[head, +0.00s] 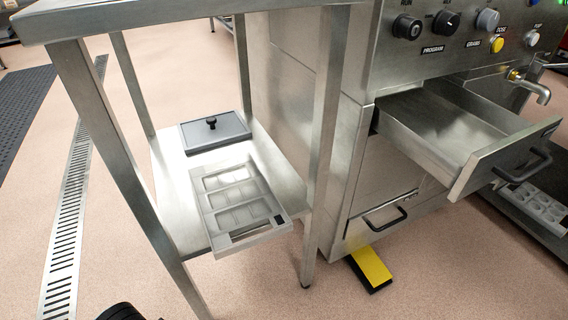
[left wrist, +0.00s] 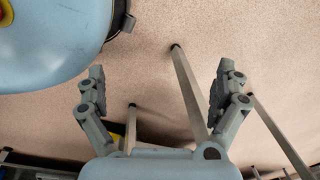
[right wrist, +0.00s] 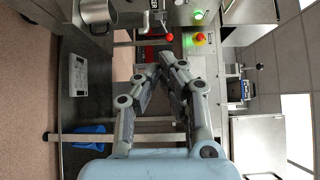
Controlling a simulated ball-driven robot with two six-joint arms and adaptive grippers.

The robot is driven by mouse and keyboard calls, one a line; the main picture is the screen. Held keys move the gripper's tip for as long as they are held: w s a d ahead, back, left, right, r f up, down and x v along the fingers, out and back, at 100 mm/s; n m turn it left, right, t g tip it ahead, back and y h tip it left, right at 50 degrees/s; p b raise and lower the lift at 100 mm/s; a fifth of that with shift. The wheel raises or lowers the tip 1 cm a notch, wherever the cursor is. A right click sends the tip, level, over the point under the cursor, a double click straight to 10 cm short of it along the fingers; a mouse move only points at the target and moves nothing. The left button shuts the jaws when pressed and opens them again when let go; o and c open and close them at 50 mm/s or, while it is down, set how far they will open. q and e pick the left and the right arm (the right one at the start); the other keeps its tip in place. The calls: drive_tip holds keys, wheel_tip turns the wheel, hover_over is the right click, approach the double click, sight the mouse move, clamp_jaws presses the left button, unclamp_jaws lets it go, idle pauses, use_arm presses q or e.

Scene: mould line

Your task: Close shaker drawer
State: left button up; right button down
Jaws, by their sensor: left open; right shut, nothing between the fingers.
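The shaker drawer (head: 435,125) is pulled out of the steel machine in the head view. It looks empty, and its front panel with a black handle (head: 523,164) faces the lower right. A lower closed panel with a black handle (head: 385,216) sits beneath it. Neither gripper shows in the head view. My left gripper (left wrist: 160,88) is open and empty in the left wrist view, with floor and table legs beyond it. My right gripper (right wrist: 162,70) is shut with nothing in it in the right wrist view, with a steel machine beyond. Neither visibly touches the drawer.
A steel table (head: 180,14) stands left of the machine. Its lower shelf holds a mould tray (head: 268,190) and a lidded grey box (head: 214,132). A yellow pedal (head: 371,268) lies on the floor. A tap (head: 530,88) is right of the drawer.

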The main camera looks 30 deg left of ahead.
use_arm(q)
drive_tip(key=shift+s+d+f+b, duration=0.2)
drive_tip(key=shift+f+b, duration=0.15)
drive_tip(key=shift+b, duration=0.25)
use_arm(e)
drive_tip(key=w+a, duration=0.2)
drive_tip(key=w, duration=0.4)
drive_tip(key=w+a+f, duration=0.1)
drive_tip(key=w+a, duration=0.2)
drive_tip(key=w, duration=0.3)
drive_tip(key=shift+w+f, duration=0.3)
